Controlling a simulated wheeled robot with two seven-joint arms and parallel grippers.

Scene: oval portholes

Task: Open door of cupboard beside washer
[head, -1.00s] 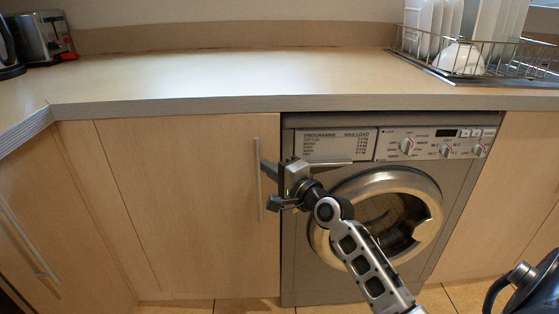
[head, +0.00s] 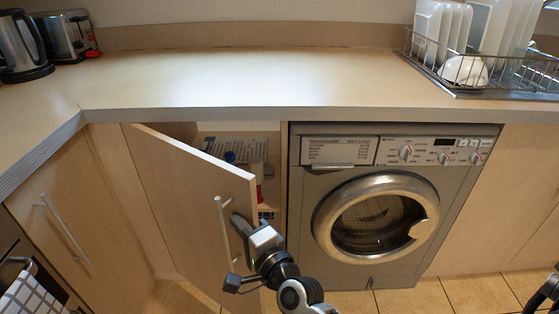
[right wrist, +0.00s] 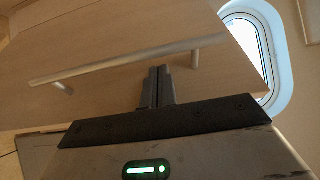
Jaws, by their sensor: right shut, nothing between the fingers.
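The cupboard door (head: 185,195), pale wood, stands partly open left of the washer (head: 385,225), its right edge swung out from the cabinet. Its upright metal bar handle (head: 224,235) is near that edge. My right gripper (head: 240,224) is shut and empty, close beside the handle. In the right wrist view, the shut fingers (right wrist: 158,86) point at the door, with their tips just below the handle bar (right wrist: 130,62); I cannot tell whether they touch it. Inside the cupboard, a bottle with a blue cap (head: 230,157) and a red item partly show. My left gripper is out of view.
The worktop (head: 250,75) runs above the cupboard and washer. A kettle (head: 22,50) and toaster (head: 65,38) stand at its left, a dish rack (head: 500,70) at its right. Another cupboard's handle (head: 66,228) is at left. Floor tiles (head: 410,298) in front of the washer are clear.

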